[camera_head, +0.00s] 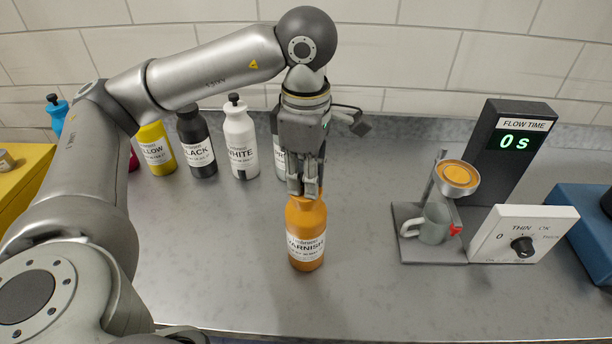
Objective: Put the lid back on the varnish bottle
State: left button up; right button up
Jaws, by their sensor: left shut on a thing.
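The orange varnish bottle (306,238) stands upright on the grey counter, a little below the middle of the view. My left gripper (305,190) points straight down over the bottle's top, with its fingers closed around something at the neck. What it holds is hidden by the fingers; it is likely the lid, but I cannot tell whether the lid sits on the bottle or just above it. My right gripper is not in view.
Yellow (157,148), black (196,143) and white (240,141) bottles stand behind to the left, with another partly behind my gripper. The counter between is clear.

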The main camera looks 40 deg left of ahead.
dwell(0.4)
pick_arm(q)
jog(key=o, duration=0.8)
jog(key=o, duration=0.5)
jog(key=shift+r, duration=0.1)
jog(key=shift+r+p, duration=2.15)
jog(key=shift+r, duration=1.25)
grip_shut()
